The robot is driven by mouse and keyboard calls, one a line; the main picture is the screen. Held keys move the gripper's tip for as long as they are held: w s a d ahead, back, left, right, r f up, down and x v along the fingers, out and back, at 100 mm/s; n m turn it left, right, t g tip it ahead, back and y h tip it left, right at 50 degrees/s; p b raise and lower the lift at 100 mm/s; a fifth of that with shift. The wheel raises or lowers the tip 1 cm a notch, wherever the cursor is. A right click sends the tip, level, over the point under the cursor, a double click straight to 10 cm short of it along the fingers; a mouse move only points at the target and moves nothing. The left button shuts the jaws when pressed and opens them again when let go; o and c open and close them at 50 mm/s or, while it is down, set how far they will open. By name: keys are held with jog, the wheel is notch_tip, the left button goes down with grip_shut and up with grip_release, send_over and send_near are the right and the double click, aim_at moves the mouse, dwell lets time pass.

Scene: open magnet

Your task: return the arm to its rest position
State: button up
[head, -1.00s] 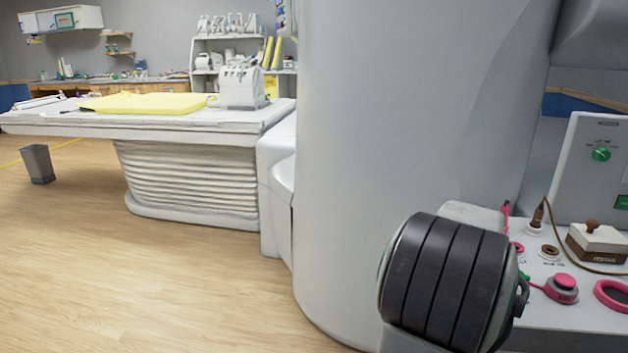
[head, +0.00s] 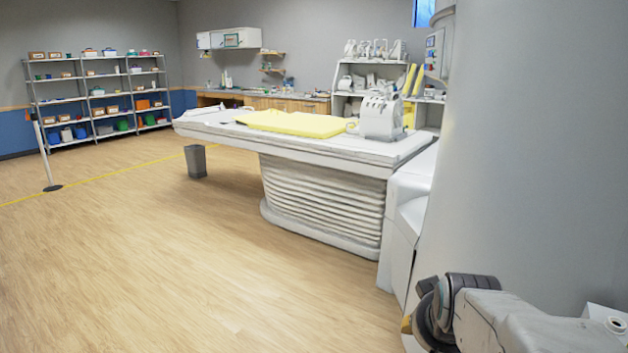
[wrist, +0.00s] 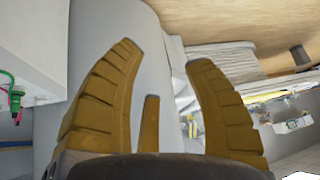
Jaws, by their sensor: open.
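My gripper (wrist: 160,62) fills the lower middle of the wrist view. Its ochre fingers are spread wide, with nothing between them. A third, shorter ochre piece shows between them. Past the fingers is the smooth pale wall of the large magnet housing. In the head view, my arm's dark joint and white link are at the lower right, in front of the magnet housing (head: 540,150). Only a sliver of ochre shows there beside the dark joint; the rest of the gripper is hidden.
The patient table (head: 330,150) with a yellow pad (head: 290,123) stands left of the housing. A grey bin (head: 195,161) and a stanchion (head: 45,155) are on the floor. Shelves (head: 100,95) line the back left. The wood floor (head: 180,270) in front is clear.

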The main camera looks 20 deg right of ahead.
jog(key=s+a+r+n+g+y+p, duration=0.1)
jog(key=s+a+n+y+p, duration=0.1)
jog(key=s+a, duration=0.3)
jog(key=s+a+r+n+g+y+p, duration=0.1)
jog(key=s+a+n, duration=0.4)
jog(key=a, duration=0.7)
jog(key=s+g+p, duration=0.1)
jog(key=p, duration=0.1)
jog(key=shift+r+y+p, duration=0.35)
jog(key=shift+y+p, duration=0.05)
